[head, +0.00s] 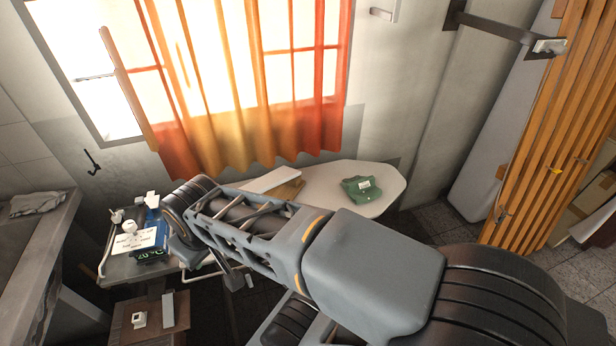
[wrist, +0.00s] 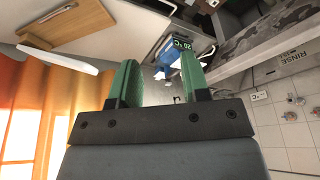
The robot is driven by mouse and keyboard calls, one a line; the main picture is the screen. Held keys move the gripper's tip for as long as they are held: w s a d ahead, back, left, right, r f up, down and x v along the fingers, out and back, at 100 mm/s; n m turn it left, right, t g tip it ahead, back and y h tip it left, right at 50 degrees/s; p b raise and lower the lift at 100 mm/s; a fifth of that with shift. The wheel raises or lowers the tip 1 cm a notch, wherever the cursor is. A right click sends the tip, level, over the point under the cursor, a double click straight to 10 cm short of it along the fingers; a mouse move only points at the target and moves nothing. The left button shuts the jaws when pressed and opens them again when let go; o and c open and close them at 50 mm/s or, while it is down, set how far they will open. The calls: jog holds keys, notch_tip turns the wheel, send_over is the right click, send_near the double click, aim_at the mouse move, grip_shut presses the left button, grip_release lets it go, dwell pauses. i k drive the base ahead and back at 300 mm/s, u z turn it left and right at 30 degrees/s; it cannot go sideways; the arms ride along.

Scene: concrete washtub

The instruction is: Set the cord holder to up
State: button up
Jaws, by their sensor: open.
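My gripper (wrist: 160,76) shows in the wrist view with its two green fingers apart and nothing between them. In the head view my arm covers the middle, and I cannot make out the fingers there. The ironing board (head: 387,202) stands under the window, partly hidden by my arm. I cannot pick out the cord holder with certainty in either view, nor tell its position.
A green folded cloth (head: 362,189) and a wooden board (head: 290,190) lie on the ironing board. A metal tray (head: 118,269) with small items stands at left, above a brown stand (head: 150,318). A concrete tub (head: 30,245) is at far left. An orange curtain (head: 240,130) hangs behind.

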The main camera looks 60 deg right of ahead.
aim_at(121, 213)
jog(key=u, duration=0.05)
jog(key=k, duration=1.05)
jog(key=u, duration=1)
jog(key=i, duration=0.8)
jog(key=z, duration=0.5)
jog(key=i, duration=0.7)
jog(key=z, duration=0.65)
